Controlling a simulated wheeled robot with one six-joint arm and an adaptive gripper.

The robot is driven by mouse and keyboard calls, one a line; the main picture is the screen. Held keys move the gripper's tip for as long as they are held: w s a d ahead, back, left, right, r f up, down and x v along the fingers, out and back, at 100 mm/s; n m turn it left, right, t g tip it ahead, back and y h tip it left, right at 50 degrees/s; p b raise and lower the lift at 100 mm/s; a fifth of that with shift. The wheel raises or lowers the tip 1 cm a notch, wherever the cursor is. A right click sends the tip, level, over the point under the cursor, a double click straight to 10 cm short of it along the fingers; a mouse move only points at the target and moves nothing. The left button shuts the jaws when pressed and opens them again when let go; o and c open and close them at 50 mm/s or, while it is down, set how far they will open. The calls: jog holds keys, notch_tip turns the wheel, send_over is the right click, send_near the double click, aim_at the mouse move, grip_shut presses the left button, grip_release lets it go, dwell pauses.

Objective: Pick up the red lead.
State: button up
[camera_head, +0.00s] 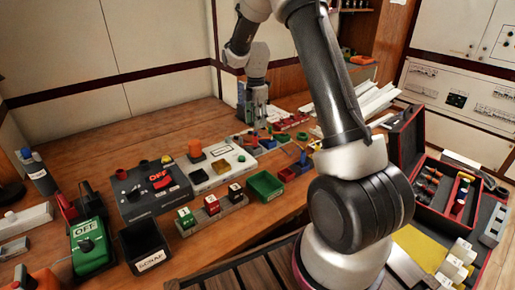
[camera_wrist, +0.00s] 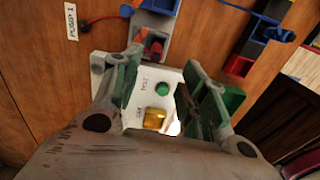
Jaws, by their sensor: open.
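A thin red lead (camera_wrist: 103,18) lies on the wood at the top left of the wrist view, beside the PUMP 1 label. My gripper (camera_wrist: 164,58) is open, with green-padded fingers apart and nothing seen held. In the head view my gripper (camera_head: 256,116) points down over the far part of the bench. I cannot pick out the red lead there.
A white test panel (camera_wrist: 130,92) with a green button (camera_wrist: 162,88) and a yellow block (camera_wrist: 155,118) lies below my fingers. A blue lead (camera_wrist: 248,12) and small bins (camera_wrist: 238,66) are to the right. A green bin (camera_head: 265,186) and black scrap bin (camera_head: 146,246) stand nearer.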

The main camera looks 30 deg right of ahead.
aim_at(255, 135)
jog(key=shift+f+n, duration=0.15)
jog(key=shift+n, duration=0.15)
notch_tip(255, 135, down, 2)
jog(key=f, duration=0.5)
jog(key=shift+w+f, duration=0.25)
jog(key=shift+w, duration=0.05)
grip_shut()
